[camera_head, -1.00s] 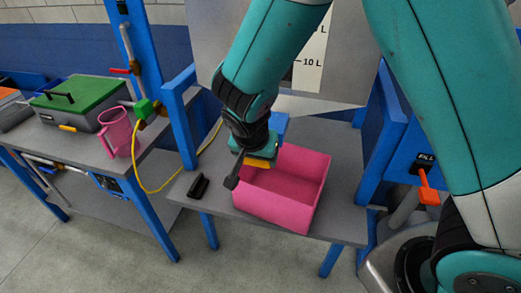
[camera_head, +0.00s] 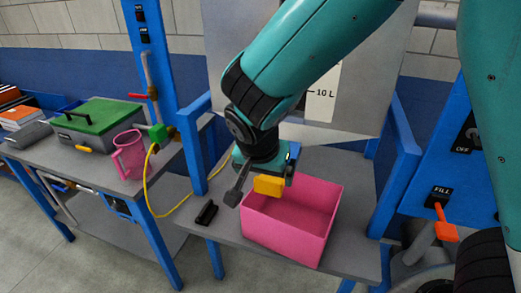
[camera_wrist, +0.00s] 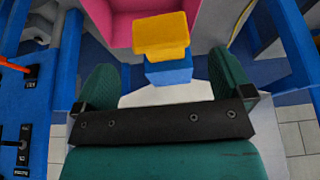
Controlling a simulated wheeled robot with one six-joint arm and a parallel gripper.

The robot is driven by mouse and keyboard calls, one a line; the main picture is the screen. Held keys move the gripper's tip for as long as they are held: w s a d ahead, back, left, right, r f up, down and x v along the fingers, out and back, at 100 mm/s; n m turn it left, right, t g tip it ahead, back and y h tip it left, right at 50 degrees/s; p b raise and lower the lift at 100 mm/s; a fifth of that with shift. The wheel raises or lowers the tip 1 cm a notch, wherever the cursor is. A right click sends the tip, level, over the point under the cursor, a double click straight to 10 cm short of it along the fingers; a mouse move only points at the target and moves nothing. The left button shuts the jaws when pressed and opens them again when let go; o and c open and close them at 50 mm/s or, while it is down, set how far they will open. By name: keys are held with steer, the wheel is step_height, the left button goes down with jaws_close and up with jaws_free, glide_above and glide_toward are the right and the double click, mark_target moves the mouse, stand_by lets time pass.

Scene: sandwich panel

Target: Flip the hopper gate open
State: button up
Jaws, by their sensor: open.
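The hopper (camera_head: 390,60) is a grey box with a volume scale marked 10 L. Below it, a yellow block (camera_head: 268,185) joined to a blue block (camera_head: 292,154) looks like the gate's handle; I cannot tell the gate's exact position. In the wrist view the yellow block (camera_wrist: 162,38) and blue block (camera_wrist: 168,72) show ahead, between the two green fingers. My gripper (camera_wrist: 163,72) is open, with gaps on both sides of the blue block. In the head view my gripper (camera_head: 262,160) is at the yellow block and hides part of the mechanism.
A pink open bin (camera_head: 285,242) stands on the grey bench beneath. A small black object (camera_head: 207,212) lies to its left. A blue panel with an orange FILL lever (camera_head: 445,225) is on the right. A pink jug (camera_head: 130,155) and green-lidded box (camera_head: 95,115) sit on the left table.

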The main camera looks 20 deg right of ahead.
steer(key=v, duration=1)
steer(key=shift+r+b, duration=0.15)
steer(key=shift+b, duration=0.25)
steer(key=shift+a, duration=0.1)
